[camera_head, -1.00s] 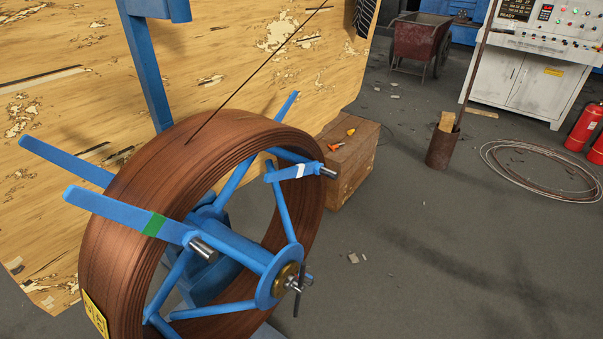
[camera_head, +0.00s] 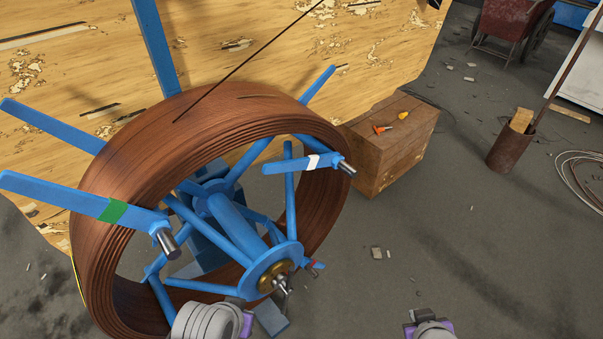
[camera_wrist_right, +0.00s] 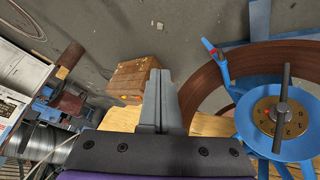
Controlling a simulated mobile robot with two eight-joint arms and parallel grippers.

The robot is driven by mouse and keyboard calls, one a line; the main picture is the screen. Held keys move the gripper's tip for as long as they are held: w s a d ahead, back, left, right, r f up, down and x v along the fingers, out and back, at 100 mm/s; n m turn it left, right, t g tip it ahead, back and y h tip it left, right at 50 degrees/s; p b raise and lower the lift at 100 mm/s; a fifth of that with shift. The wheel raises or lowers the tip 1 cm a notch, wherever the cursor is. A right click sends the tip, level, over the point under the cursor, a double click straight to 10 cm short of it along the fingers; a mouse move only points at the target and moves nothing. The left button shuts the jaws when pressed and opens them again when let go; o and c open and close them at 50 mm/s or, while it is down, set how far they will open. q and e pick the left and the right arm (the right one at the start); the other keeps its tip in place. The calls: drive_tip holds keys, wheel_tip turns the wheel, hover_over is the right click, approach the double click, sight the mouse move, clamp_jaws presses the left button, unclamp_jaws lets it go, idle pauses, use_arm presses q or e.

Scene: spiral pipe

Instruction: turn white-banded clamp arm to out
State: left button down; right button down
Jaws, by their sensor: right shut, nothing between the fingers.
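The white-banded clamp arm (camera_head: 292,165) is a short blue bar with a white band. It crosses the upper right of the reel's opening, with a silver pin at its right end. I cannot make it out in the right wrist view. The copper-brown coil (camera_head: 130,150) sits around the blue spoked reel. My right gripper (camera_head: 425,322) is at the bottom edge, right of the reel and apart from it. In the right wrist view its grey fingers (camera_wrist_right: 158,100) are shut and empty. My left wrist shows below the hub; its fingers are not clear.
The green-banded arm (camera_head: 95,208) points left across the coil. A red-banded arm (camera_head: 313,265) is beside the brass hub (camera_head: 275,275); it also shows in the right wrist view (camera_wrist_right: 214,55). A wooden crate (camera_head: 385,150) stands behind at right. Open floor lies right of the reel.

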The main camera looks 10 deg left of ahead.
drive_tip(key=w+a+r+n+t, duration=0.2)
drive_tip(key=w+r+n+t, duration=0.1)
drive_tip(key=w+n, duration=0.3)
drive_tip(key=n+t+y, duration=0.4)
drive_tip(key=n+y, duration=1.1)
drive_tip(key=n, duration=1.3)
approach(289, 169)
drive_tip(key=s+f, duration=0.3)
drive_tip(key=f, duration=0.1)
drive_tip(key=shift+w+a+r, duration=0.8)
drive_tip(key=shift+w+a, duration=0.15)
drive_tip(key=shift+w, duration=0.4)
drive_tip(key=shift+w+a+r, duration=0.85)
drive_tip(key=shift+w+a, duration=0.1)
drive_tip(key=shift+w, duration=0.4)
drive_tip(key=shift+w+a+r, duration=0.8)
drive_tip(key=shift+w+a, duration=0.15)
drive_tip(key=shift+w, duration=0.4)
drive_tip(key=shift+w+d+r, duration=0.1)
drive_tip(key=shift+r, duration=0.25)
